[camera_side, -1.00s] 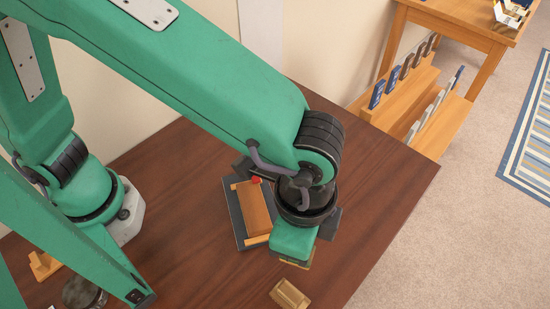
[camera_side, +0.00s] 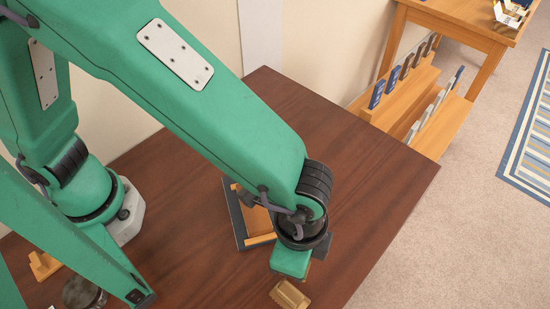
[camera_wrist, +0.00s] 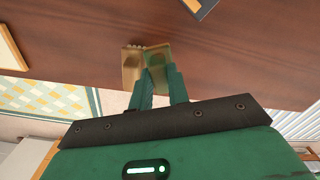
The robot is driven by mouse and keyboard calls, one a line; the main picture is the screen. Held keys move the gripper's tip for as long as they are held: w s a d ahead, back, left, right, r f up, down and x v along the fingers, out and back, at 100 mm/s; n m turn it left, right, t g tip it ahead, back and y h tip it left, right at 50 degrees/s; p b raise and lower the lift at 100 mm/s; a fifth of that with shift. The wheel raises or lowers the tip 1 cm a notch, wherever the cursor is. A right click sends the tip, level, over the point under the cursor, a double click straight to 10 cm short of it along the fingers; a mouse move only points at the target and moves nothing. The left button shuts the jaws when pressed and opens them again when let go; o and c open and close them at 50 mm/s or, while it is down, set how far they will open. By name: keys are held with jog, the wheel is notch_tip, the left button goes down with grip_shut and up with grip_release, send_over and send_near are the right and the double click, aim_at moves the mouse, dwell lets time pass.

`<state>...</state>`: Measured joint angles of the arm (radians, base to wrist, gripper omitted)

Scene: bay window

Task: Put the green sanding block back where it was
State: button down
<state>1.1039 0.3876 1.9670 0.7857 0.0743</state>
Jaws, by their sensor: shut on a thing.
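My gripper (camera_wrist: 158,72) is shut on an olive-green block, the green sanding block (camera_wrist: 157,58), which shows between its fingertips in the wrist view. A tan piece (camera_wrist: 132,66) shows right beside it; I cannot tell whether it is part of the same block. In the side view my gripper (camera_side: 291,263) hangs over the brown table at the front right of a dark tray, and its own body hides the block. I cannot tell how high the block is.
The dark tray (camera_side: 234,222) with orange-brown wooden parts lies close left of my gripper. A small tan block (camera_side: 290,295) lies on the table (camera_side: 350,170) just in front. A wooden stand (camera_side: 44,266) and a dark round thing (camera_side: 82,292) stand at left. The table's right side is clear.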

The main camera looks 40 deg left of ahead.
jog(key=shift+f, duration=0.4)
jog(key=c, duration=1.3)
grip_release()
jog(key=shift+c, duration=0.2)
jog(key=shift+r, duration=0.1)
notch_tip(320, 180, up, 13)
